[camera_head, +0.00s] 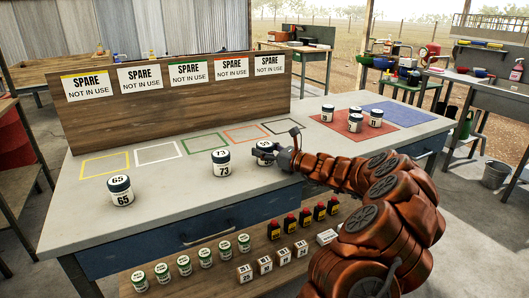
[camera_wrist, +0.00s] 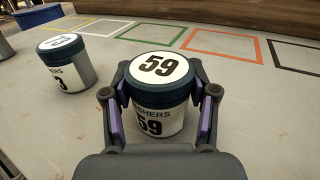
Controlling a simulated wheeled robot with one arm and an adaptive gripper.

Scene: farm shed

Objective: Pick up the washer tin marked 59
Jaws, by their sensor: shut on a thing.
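The washer tin marked 59 (camera_wrist: 159,88) is white with a dark teal lid and a white label on top. It stands upright between the fingers of my gripper (camera_wrist: 160,112), which is shut on its sides. In the head view the tin (camera_head: 265,147) is partly hidden by my gripper (camera_head: 272,152). The tin appears to rest on the bench top; no gap under it shows. A tin marked 73 (camera_head: 221,163) stands to its left, apart from it. A tin marked 65 (camera_head: 120,190) stands farther left.
Coloured outlined squares, such as the green one (camera_head: 203,142), lie behind the tins, before a board (camera_head: 180,106) with SPARE signs. Several tins (camera_head: 355,122) stand on a red mat (camera_head: 335,124) at right. Bottles, boxes and small tins fill the lower shelf (camera_head: 215,275).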

